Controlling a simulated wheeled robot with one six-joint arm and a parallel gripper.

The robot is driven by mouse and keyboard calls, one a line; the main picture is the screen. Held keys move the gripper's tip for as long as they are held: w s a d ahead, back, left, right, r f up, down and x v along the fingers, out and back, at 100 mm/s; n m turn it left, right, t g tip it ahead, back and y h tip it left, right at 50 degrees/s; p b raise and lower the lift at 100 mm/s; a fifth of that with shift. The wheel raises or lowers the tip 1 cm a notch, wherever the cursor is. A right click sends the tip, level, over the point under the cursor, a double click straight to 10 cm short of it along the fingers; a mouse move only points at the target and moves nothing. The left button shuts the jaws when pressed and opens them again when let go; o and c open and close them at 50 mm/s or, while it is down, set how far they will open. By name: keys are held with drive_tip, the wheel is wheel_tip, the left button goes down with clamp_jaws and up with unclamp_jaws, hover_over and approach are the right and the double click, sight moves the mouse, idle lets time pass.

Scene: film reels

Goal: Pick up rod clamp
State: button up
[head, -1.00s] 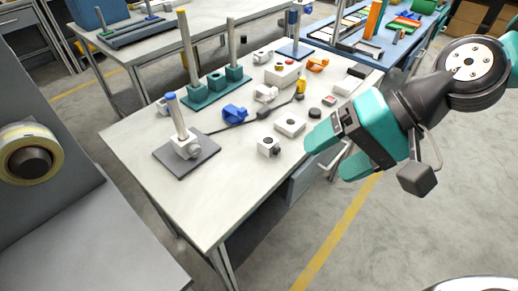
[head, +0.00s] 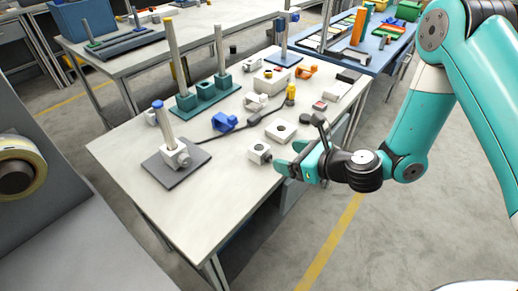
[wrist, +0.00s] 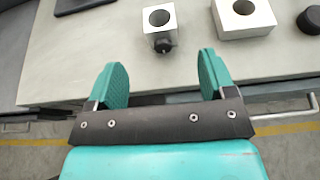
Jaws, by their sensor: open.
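A small grey rod clamp (head: 258,153), a block with a round hole and a dark knob, sits on the worktable near its front right edge. In the wrist view the clamp (wrist: 159,20) is at the top centre, with its knob towards me. My gripper (head: 287,158) is open and empty at the table's edge, just right of the clamp. In the wrist view the two teal fingers (wrist: 161,75) are apart, with the clamp beyond their tips, roughly midway between them. A similar clamp (head: 177,157) is on an upright rod on a dark base plate.
A larger square block with a hole (head: 281,130) lies behind the clamp, and a black disc (head: 305,119) is to its right. A blue clamp (head: 224,121), a white clamp (head: 255,102) and a teal rod stand (head: 206,90) are farther back.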

sight(255, 146)
drive_tip(key=p+x, duration=0.1)
drive_tip(key=x, duration=0.4)
drive_tip(key=shift+w+a+r, duration=0.1)
drive_tip(key=shift+a, duration=0.05)
drive_tip(key=x, duration=0.1)
drive_tip(key=p+x, duration=0.1)
drive_tip(key=x, duration=0.3)
drive_tip(key=shift+w+r+p, duration=0.1)
drive_tip(key=shift+r+p, duration=0.25)
drive_tip(key=shift+p, duration=0.05)
drive_tip(key=shift+w+a+f, duration=0.15)
drive_tip(key=shift+a, duration=0.05)
drive_tip(key=c, duration=1.1)
wheel_tip(255, 146, up, 20)
